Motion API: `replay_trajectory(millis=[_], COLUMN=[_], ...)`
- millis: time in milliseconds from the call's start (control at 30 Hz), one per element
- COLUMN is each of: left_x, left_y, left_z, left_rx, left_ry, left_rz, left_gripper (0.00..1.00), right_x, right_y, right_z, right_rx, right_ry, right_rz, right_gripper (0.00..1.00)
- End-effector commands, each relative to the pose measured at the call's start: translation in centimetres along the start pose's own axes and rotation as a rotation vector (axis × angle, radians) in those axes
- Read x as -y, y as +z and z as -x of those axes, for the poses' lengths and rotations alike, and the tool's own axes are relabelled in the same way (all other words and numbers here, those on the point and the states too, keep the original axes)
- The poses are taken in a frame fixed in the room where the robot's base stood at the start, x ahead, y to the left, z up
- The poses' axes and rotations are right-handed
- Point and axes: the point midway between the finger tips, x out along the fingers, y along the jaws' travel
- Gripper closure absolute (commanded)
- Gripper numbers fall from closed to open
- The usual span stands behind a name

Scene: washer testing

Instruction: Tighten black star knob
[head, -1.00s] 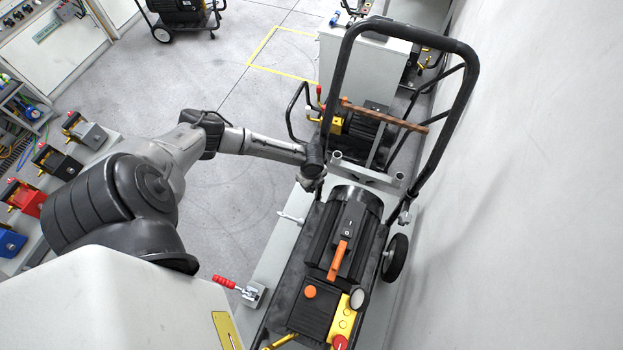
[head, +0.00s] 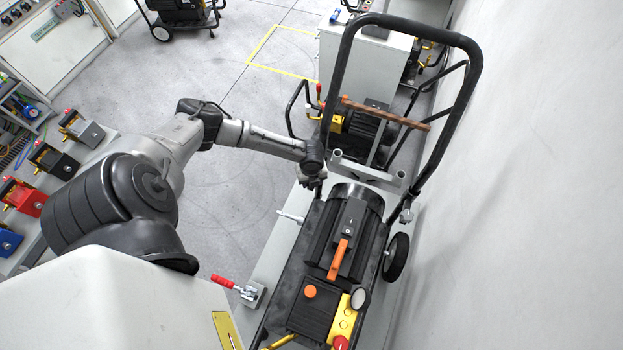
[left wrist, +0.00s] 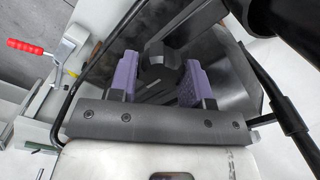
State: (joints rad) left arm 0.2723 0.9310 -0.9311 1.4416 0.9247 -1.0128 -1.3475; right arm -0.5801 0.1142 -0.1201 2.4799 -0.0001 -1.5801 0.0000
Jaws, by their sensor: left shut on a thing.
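In the left wrist view, the black star knob (left wrist: 161,68) sits between the two purple finger pads of my left gripper (left wrist: 160,82). The pads stand on either side of it, and my gripper is shut on it. The surfaces behind the knob are dark, so its seat is hard to make out. In the head view, my left gripper (head: 314,187) is at the left side of the pressure washer (head: 345,235), near the foot of its black handle frame (head: 467,95). The knob cannot be made out there. My right gripper is not in view.
A toggle clamp with a red handle (head: 223,281) stands on the grey bench at the left of the washer; it also shows in the left wrist view (left wrist: 25,46). A second machine (head: 360,135) stands behind. A wall is close on the right. Open floor lies to the left.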

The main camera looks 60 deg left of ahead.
Motion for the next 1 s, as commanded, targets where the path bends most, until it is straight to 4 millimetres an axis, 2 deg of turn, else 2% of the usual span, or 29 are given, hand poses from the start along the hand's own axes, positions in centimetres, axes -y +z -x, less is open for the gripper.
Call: replay_trajectory(millis=[300, 333, 567, 867, 1000], left_x=[0.1, 0.1, 0.0, 0.0, 0.0], left_y=[-0.1, -0.1, 0.0, 0.0, 0.1], left_z=[0.1, 0.1, 0.1, 0.2, 1.5], left_rx=[-0.001, -0.001, 0.0, 0.0, 0.001], left_ry=[-0.001, -0.001, -0.001, -0.001, -0.002], left_rz=[-0.005, -0.005, -0.003, -0.002, -0.003], left_gripper=[0.79, 0.54, 0.32, 0.3, 0.3], right_x=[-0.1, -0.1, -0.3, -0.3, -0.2], right_y=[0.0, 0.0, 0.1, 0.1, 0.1], right_z=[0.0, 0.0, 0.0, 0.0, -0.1], right_rx=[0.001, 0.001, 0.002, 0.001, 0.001], right_ry=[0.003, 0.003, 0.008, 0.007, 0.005], right_rz=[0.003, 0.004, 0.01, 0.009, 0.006], right_gripper=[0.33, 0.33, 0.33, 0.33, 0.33])
